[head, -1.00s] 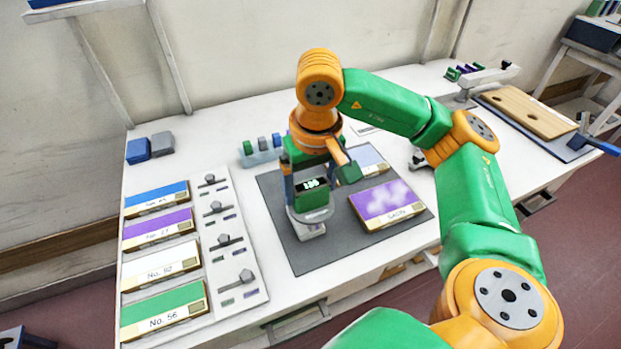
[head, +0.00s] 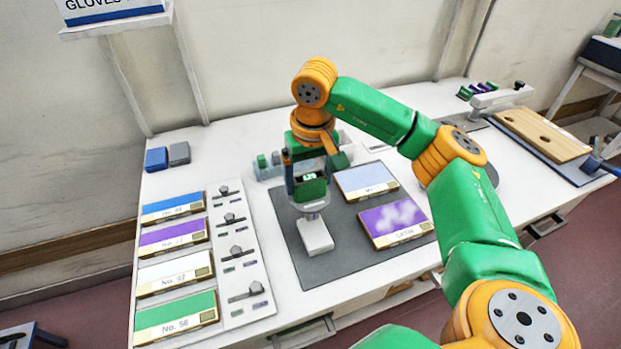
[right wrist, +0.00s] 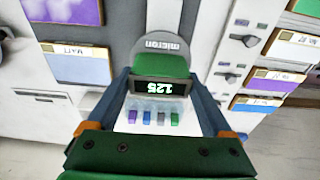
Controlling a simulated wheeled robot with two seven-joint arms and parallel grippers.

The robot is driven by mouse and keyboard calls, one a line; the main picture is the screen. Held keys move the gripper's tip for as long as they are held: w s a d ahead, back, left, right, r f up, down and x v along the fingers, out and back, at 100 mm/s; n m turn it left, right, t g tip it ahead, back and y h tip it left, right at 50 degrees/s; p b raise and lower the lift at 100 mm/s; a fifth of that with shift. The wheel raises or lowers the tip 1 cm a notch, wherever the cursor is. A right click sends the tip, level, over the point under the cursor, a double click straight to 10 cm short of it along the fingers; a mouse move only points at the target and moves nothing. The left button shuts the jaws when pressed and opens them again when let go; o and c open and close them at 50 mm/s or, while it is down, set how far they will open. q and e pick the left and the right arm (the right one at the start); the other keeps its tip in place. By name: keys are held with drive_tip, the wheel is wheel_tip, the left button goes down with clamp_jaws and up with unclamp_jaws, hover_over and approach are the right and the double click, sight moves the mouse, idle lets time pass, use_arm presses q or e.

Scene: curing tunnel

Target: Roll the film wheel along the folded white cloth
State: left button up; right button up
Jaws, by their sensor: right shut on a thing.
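My right gripper (head: 308,178) is shut on the film wheel (head: 311,192), a green-bodied gauge with a lit display and a pale grey round part below. In the right wrist view the film wheel (right wrist: 161,66) sits between the two fingers; "micron" is printed on its grey part and the display seems to read 125. The folded white cloth (head: 316,237) lies on the dark grey mat (head: 345,262), and the wheel is at its far end. I cannot tell whether wheel and cloth touch. My left gripper is not in view.
Two sample panels, light blue (head: 366,179) and purple (head: 394,217), lie on the mat right of the wheel. A rack of small coloured blocks (head: 268,170) stands behind it. Several numbered swatches (head: 175,278) and a white strip with grey knobs (head: 240,262) lie to the left.

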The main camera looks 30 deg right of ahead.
drive_tip(key=shift+f+b, duration=0.7)
drive_tip(key=shift+f, duration=0.25)
idle(1.2)
drive_tip(key=shift+s, duration=0.15)
idle(0.5)
drive_tip(key=s+a+b, duration=0.1)
drive_tip(key=s+b, duration=0.1)
drive_tip(key=s, duration=0.4)
drive_tip(key=shift+a, duration=0.25)
idle(0.9)
drive_tip(key=shift+r, duration=0.15)
drive_tip(key=shift+w+d+r+p, duration=0.3)
drive_tip(key=shift+w+p, duration=0.3)
drive_tip(key=shift+w, duration=0.45)
drive_tip(key=shift+w+d+r+p, duration=0.25)
drive_tip(key=shift+w+p, duration=0.3)
drive_tip(key=shift+w, duration=0.45)
drive_tip(key=shift+w+d+r+p, duration=0.2)
drive_tip(key=shift+w+r+p, duration=0.3)
drive_tip(key=shift+w, duration=0.55)
drive_tip(key=shift+f, duration=0.2)
drive_tip(key=shift+f+b, duration=0.6)
drive_tip(key=shift+f, duration=0.35)
